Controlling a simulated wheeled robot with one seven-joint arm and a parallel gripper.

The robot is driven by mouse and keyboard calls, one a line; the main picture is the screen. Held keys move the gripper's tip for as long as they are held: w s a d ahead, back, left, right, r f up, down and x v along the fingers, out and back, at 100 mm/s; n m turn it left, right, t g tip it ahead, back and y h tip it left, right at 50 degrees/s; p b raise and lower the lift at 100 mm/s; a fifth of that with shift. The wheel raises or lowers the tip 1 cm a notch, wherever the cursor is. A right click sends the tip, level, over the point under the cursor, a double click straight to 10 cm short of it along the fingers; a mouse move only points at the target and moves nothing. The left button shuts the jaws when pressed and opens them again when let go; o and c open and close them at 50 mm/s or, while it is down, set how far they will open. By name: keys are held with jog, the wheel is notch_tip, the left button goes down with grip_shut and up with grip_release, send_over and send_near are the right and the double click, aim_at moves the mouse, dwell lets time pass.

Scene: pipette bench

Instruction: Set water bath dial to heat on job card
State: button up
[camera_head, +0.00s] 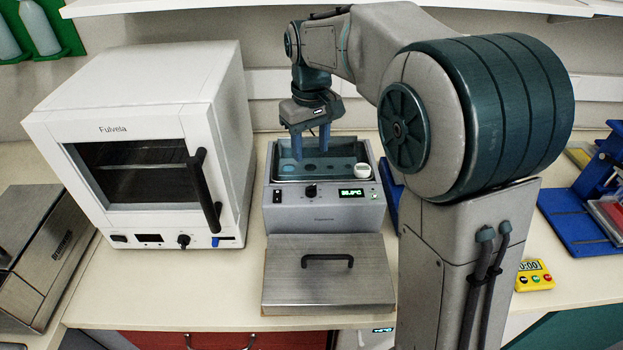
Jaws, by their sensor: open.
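The water bath (325,216) is a grey box on the bench with an open basin of bluish water holding a rack with dark round holes. Its front panel has a black dial (311,190), a black switch (277,196) at the left and a lit green display (351,193), whose digits are too small to read surely. My gripper (311,146) points down over the basin, above and behind the dial and apart from it. It is open, with blue fingers and nothing visible between them. I cannot make out a job card.
A steel lid (328,283) with a black handle lies in front of the bath. A white oven (150,140) stands close on the left. A white cup-like item (362,171) sits at the basin's right rim. A yellow timer (534,275) lies at the right, beyond my arm.

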aim_at(311, 187)
notch_tip(311, 187, down, 11)
jog(key=shift+r+p, duration=0.15)
jog(key=shift+p, duration=0.4)
jog(key=c, duration=1)
